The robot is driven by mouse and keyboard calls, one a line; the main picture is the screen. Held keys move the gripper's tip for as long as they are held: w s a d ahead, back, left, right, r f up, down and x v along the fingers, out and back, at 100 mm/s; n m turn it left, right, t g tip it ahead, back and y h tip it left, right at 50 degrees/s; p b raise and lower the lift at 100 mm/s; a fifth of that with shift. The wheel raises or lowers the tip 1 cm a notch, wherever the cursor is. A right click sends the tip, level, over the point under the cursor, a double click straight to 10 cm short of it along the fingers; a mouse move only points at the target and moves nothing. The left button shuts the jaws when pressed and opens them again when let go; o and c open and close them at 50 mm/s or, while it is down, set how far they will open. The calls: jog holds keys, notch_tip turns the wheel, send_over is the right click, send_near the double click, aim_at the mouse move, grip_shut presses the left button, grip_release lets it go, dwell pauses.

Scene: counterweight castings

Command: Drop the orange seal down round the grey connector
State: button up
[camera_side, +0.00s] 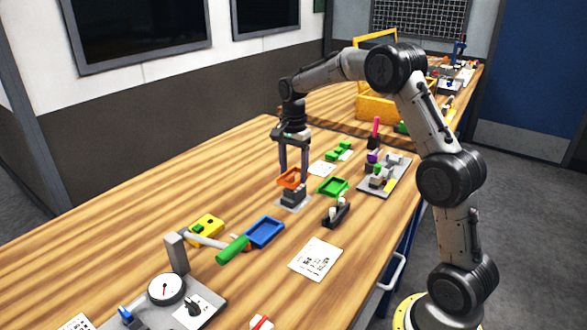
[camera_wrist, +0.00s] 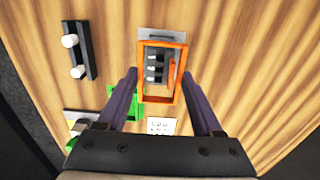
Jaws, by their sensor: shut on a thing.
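The orange seal (camera_side: 290,178) is a rectangular frame held between the fingertips of my gripper (camera_side: 294,174). In the wrist view the seal (camera_wrist: 160,100) has a finger of my gripper (camera_wrist: 160,76) at each long side. The grey connector (camera_side: 293,194) stands on a small grey plate directly below the seal. The seal appears just above the connector's top, but the exact gap is hard to tell. In the wrist view the connector (camera_wrist: 154,66) shows through the seal's opening, toward its far end, with an orange piece at its right.
A green tray (camera_side: 333,187) and a black holder with white knobs (camera_side: 336,212) stand close on the right. Wood to the left is clear.

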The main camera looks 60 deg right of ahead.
jog(key=shift+f, duration=2.4)
dwell(0.4)
jog(key=o, duration=0.9)
jog(key=shift+r, duration=0.1)
jog(key=shift+r, duration=3.45)
jog(key=shift+a, duration=0.1)
